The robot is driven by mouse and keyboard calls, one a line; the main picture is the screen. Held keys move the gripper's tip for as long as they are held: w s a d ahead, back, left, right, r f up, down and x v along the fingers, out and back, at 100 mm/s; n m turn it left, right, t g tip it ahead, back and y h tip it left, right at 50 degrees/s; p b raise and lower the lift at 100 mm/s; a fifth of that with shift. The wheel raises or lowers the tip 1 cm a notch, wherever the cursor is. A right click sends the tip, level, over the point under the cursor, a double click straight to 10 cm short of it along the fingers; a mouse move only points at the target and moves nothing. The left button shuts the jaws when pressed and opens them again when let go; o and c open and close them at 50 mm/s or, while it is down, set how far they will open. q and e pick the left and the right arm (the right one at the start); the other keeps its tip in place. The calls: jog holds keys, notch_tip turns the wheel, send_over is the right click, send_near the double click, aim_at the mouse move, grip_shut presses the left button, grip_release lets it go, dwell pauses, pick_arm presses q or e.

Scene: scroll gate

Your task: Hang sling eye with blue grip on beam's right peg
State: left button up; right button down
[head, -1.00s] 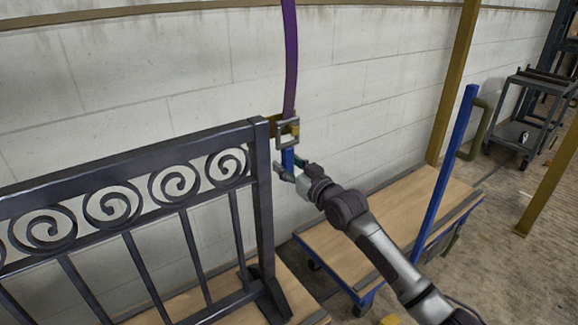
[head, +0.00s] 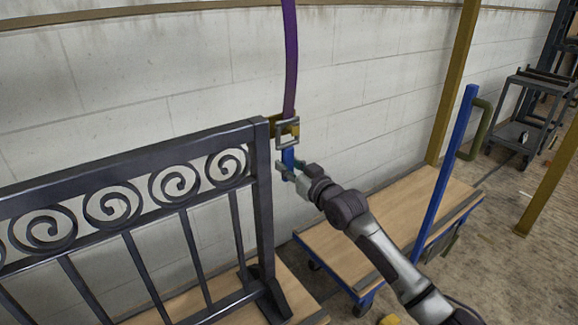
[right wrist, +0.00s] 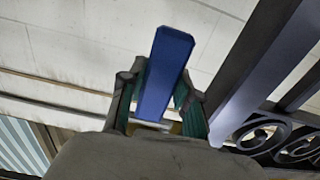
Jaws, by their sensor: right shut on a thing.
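A purple sling (head: 291,60) hangs from above the head view. At its lower end is a grey square metal eye (head: 279,140) with a blue grip (head: 288,158) below it. My right gripper (head: 290,169) is shut on the blue grip, just right of the gate's top corner. In the right wrist view the blue grip (right wrist: 165,70) stands between the green-padded fingers. A small yellow part (head: 294,130) shows at the eye; I cannot tell whether it is a peg. The beam's right peg cannot be made out. My left gripper is out of view.
The dark scroll gate (head: 262,190) stands close to the left of my right gripper. A wooden-decked cart (head: 345,240) with a blue post (head: 447,165) is at the right. A yellow post (head: 455,80) stands behind it, before the pale wall.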

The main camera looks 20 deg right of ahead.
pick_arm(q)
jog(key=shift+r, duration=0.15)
pick_arm(e)
jog(key=shift+r, duration=0.15)
dwell(0.4)
jog(key=shift+r+p, duration=0.3)
jog(key=shift+p, duration=0.2)
pick_arm(q)
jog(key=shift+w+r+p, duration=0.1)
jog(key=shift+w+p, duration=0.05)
jog(key=shift+p, duration=0.3)
pick_arm(e)
jog(key=shift+r, duration=0.4)
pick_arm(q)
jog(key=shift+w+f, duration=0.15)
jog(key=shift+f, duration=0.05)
pick_arm(e)
jog(key=shift+s+d, duration=0.1)
